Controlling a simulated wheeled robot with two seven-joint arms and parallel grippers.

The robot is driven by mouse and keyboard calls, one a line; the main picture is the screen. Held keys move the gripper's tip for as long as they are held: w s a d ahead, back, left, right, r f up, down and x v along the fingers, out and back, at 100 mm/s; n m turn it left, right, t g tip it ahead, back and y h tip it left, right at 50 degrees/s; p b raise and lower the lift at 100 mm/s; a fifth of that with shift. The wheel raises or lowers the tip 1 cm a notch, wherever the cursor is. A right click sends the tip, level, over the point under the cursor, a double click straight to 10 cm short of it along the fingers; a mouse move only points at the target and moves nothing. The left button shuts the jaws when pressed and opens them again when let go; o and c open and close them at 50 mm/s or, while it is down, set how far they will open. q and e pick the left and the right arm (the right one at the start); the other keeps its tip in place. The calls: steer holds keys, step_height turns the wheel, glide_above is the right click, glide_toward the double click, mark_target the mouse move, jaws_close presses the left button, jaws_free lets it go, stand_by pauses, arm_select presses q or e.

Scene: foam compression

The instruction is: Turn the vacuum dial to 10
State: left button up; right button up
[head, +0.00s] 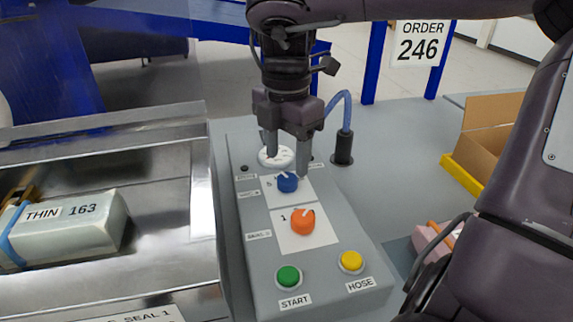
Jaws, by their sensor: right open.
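A grey control panel (330,273) stands in the middle of the head view. A blue dial (287,183) sits on its upper part, with a "5" to its left. Below it is an orange dial (302,222) with a "1" at its upper left. A round white gauge (276,157) lies behind the blue dial, partly covered by a finger. My right gripper (287,164) points down over the panel's upper part, fingers apart and empty. Its fingertips are close to the blue dial; I cannot tell whether they touch it. My left gripper is not in view.
A green START button (288,276) and a yellow HOSE button (350,261) sit at the panel's near end. A metal chamber (172,190) with a THIN 163 package (70,232) is at left. A blue hose (347,110) rises behind the panel. A cardboard box (487,125) is at right.

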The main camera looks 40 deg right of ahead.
mark_target(286, 178)
step_height(286, 178, up, 3)
steer(key=shift+r, duration=0.1)
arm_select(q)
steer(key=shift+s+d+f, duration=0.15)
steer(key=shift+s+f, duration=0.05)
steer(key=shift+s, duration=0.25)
